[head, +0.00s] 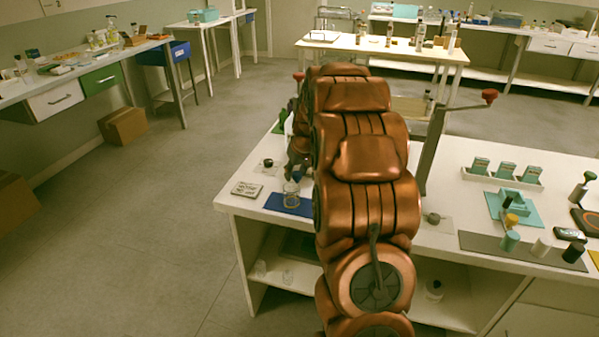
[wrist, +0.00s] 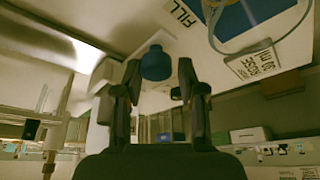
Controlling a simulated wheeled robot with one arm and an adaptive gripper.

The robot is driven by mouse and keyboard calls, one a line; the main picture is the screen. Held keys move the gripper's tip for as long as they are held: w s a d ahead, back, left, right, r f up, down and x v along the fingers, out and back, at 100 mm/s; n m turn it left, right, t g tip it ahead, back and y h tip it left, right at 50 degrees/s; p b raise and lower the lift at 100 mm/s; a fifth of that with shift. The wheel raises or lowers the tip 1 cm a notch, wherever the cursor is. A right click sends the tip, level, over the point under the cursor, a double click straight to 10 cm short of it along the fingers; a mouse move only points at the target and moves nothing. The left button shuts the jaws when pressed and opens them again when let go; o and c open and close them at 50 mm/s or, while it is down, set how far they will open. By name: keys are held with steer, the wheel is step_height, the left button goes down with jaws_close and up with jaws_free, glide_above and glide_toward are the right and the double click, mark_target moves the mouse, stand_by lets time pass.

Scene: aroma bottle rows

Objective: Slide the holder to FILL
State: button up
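In the wrist view my gripper (wrist: 158,76) has its two fingers apart. A blue rounded knob (wrist: 156,62) shows between the fingertips, with a gap visible on each side. The knob may belong to the holder, but the holder's body cannot be made out. A FILL label (wrist: 183,14) lies on the pale surface just beyond the knob, to its upper right. In the head view my copper arm covers most of this area, and the gripper is largely hidden behind it.
A glass vessel (head: 291,195) stands on a blue mat (head: 300,208) left of my arm. A printed card (head: 246,189) and a small dark object (head: 268,163) lie nearby. Right of my arm stand a crank post (head: 432,150), a bottle tray (head: 510,181) and several small bottles.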

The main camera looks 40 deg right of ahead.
steer(key=o, duration=0.3)
steer(key=shift+o, duration=0.2)
steer(key=v, duration=1.2)
stand_by(0.6)
